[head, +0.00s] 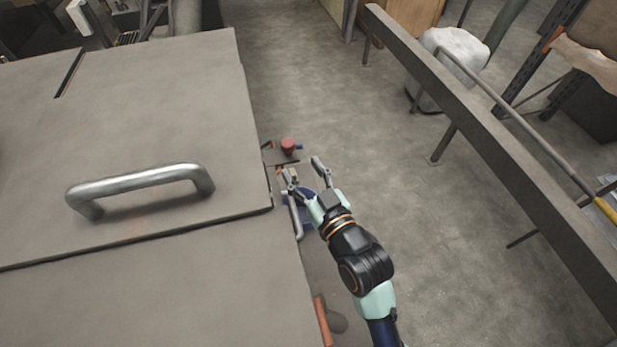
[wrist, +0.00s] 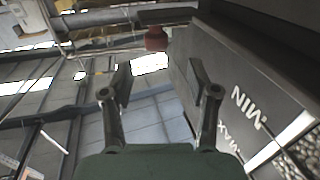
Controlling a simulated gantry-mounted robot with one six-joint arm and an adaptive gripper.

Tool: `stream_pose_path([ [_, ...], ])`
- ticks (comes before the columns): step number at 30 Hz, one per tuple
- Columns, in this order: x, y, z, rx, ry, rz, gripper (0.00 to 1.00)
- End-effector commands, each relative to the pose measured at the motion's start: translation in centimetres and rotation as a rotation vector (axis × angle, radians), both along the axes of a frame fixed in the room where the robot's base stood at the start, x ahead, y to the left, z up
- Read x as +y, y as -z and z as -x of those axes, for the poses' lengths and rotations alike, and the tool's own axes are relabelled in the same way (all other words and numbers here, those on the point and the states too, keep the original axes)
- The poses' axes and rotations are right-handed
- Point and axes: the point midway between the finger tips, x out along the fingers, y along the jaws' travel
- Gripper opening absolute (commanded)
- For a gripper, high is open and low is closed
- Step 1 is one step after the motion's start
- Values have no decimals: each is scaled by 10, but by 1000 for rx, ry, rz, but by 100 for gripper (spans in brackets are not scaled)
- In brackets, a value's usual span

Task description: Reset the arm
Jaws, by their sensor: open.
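My gripper (head: 303,169) is at the right side of the large grey metal housing, near the middle of the head view. Its two fingers are spread apart with nothing between them. In the wrist view my gripper (wrist: 158,82) also shows open and empty. A red knob (head: 288,146) sits just beyond the fingertips in the head view; a dark red part (wrist: 155,39) shows past the fingers in the wrist view. A blue part (head: 307,196) is partly hidden behind my gripper.
The grey housing (head: 130,120) with a metal handle (head: 140,182) fills the left. A grey beam (head: 480,140) runs along the right. Open concrete floor (head: 380,130) lies between. In the wrist view, a dark panel (wrist: 225,75) marked MIN and MAX stands close on the right.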

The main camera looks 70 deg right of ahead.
Motion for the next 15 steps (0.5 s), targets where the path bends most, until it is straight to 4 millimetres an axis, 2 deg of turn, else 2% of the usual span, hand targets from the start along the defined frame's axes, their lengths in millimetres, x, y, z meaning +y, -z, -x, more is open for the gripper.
stream_pose_path([
  [3, 14, 0, 14, 0, 1, -1, 60],
  [6, 19, 0, 19, -1, 0, -1, 60],
  [15, 20, 0, 20, -1, 0, 1, 60],
])
